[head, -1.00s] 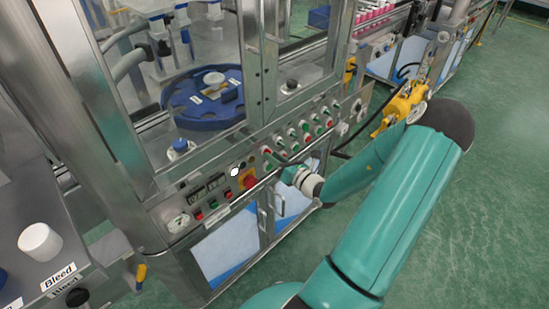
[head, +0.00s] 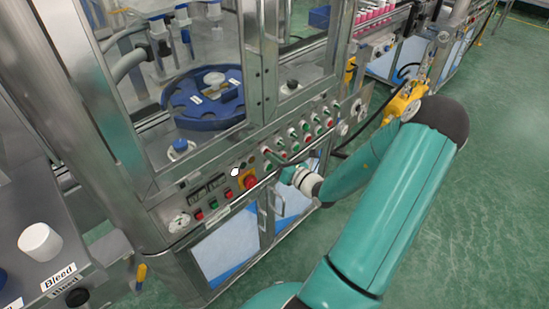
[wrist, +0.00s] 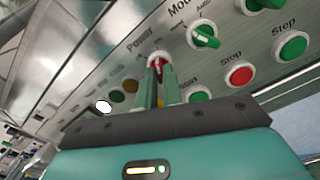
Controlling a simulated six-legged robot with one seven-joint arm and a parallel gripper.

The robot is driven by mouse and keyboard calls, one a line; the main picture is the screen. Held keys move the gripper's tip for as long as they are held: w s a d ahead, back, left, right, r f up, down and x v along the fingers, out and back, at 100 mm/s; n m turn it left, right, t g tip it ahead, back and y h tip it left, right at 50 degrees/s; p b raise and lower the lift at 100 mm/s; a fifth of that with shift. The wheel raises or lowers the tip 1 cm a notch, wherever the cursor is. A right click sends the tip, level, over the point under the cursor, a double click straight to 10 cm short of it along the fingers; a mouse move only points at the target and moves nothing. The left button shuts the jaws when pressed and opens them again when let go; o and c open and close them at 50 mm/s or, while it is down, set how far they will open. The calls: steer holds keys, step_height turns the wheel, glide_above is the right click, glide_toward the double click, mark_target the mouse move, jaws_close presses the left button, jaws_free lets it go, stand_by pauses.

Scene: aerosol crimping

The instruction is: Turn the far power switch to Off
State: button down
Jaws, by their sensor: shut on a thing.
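The power switch (wrist: 157,62) is a round red knob with a pale handle, below the "Power" label on the sloped metal panel in the wrist view. My gripper (wrist: 159,74) reaches up to it with its narrow green fingers closed on the handle. The fingers hide part of the knob, and I cannot read its position marks. In the head view my gripper (head: 277,163) is at the front panel of the crimping machine (head: 215,178), and the switch is hard to make out there.
A green mode knob (wrist: 204,36), a red stop button (wrist: 240,74) and a green button (wrist: 291,46) sit close right of the switch. A red emergency button on yellow (head: 249,181) is left of my gripper. A blue turntable (head: 196,112) is behind the frame. Green floor is open at right.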

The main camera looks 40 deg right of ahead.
steer(key=n, duration=1.1)
stand_by(0.6)
steer(key=c, duration=1.5)
jaws_free()
steer(key=shift+c, duration=0.2)
steer(key=shift+s, duration=0.1)
steer(key=s, duration=1.3)
steer(key=shift+s+d, duration=0.2)
steer(key=shift+s, duration=0.15)
